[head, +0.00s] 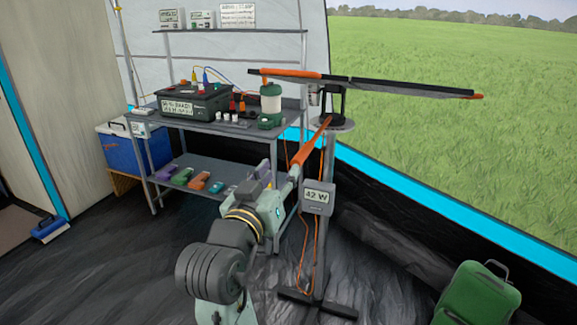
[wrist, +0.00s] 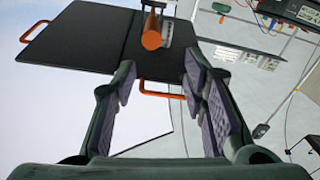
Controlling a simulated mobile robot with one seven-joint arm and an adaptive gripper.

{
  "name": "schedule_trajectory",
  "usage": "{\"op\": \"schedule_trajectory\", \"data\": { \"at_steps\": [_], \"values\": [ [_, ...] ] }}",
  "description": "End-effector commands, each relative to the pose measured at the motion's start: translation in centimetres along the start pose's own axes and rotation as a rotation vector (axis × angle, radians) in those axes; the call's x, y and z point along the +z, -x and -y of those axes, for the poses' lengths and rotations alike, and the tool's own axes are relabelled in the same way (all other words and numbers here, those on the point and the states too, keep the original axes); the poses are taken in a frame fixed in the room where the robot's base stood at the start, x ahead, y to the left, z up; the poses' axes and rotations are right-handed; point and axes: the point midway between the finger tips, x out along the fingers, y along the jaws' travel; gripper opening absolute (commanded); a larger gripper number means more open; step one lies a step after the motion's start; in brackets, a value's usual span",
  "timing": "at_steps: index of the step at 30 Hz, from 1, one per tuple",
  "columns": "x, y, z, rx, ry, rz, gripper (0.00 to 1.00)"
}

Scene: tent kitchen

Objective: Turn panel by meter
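The dark flat panel (head: 400,88) sits nearly edge-on atop a grey stand in the head view, with orange at its ends. The meter (head: 317,196) on the post reads "42 W". An orange bar (head: 313,145) slopes from below the panel towards my gripper (head: 268,183). In the wrist view, the panel's dark face (wrist: 95,45) has orange handles at its edges, and the orange bar (wrist: 152,36) shows end-on ahead. My gripper (wrist: 162,90) is open, its purple-grey pads apart. A panel-edge handle (wrist: 160,90) shows in the gap, seemingly beyond the fingers.
A metal shelf rack (head: 225,128) behind holds a black battery box (head: 190,103), a green lantern (head: 271,103) and colored items below. A blue cooler (head: 140,150) stands left. A green suitcase (head: 478,295) is at lower right. Orange cables hang beside the post.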

Motion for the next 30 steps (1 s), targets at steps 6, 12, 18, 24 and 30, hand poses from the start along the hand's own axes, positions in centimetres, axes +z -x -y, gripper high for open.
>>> {"op": "schedule_trajectory", "data": {
  "at_steps": [6,12,18,24,30],
  "values": [
    [1.4,-0.8,-1.1,0.036,0.005,0.042,0.40],
    [1.4,-3.8,-1.2,0.036,0.006,0.042,0.40],
    [1.5,-7.7,-1.3,0.034,0.006,0.041,0.40],
    [1.6,-10.3,-1.4,0.033,0.005,0.039,0.40],
    [1.7,-11.1,-1.4,0.033,0.004,0.038,0.40]
  ]
}}
